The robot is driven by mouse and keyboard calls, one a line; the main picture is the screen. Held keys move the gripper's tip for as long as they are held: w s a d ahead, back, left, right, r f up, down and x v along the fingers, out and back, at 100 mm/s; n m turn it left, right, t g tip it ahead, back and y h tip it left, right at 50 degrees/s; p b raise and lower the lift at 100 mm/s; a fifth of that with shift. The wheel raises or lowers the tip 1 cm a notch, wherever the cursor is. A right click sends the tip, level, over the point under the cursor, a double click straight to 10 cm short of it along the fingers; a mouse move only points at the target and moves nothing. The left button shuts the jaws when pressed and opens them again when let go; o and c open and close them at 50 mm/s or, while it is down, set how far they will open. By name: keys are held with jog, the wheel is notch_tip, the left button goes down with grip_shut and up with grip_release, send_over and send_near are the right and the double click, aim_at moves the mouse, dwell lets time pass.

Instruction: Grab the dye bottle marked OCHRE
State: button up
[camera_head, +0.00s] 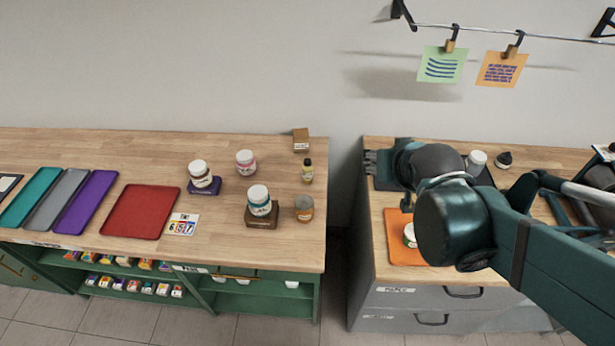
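No label reading OCHRE can be made out at this size. A small yellow bottle with a dark cap (307,171) stands upright near the right end of the left bench. White-lidded jars stand left of it: one with a pinkish label (245,162), one on a purple block (200,174) and one on a brown block (259,201). An orange-brown jar with a grey lid (304,208) stands in front of the yellow bottle. My gripper (372,163) is over the left edge of the right bench, right of the yellow bottle and apart from it. Its finger opening is unclear.
A gap separates the left bench (90,150) from the right bench (380,262). A red tray (140,212) and several narrow trays lie at left. A small brown box (300,139) stands behind the yellow bottle. My arm partly hides a jar on an orange mat (398,252).

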jog(key=w+a+f+n+t+y+b, duration=0.1)
jog(key=w+a+f+t+b, duration=0.1)
jog(key=w+a+f+b, duration=0.45)
jog(key=n+t+y+b, duration=0.1)
jog(key=y+b, duration=0.1)
jog(key=b, duration=0.1)
send_near(308, 164)
jog(key=x, duration=0.3)
jog(key=shift+w+d+f, duration=0.1)
jog(key=shift+w+f, duration=0.05)
jog(key=shift+w, duration=0.1)
jog(key=shift+w, duration=0.1)
jog(key=shift+b+x, duration=0.5)
jog(key=shift+x, duration=0.7)
jog(key=shift+b+x, duration=0.75)
jog(key=shift+x, duration=1.9)
grip_shut()
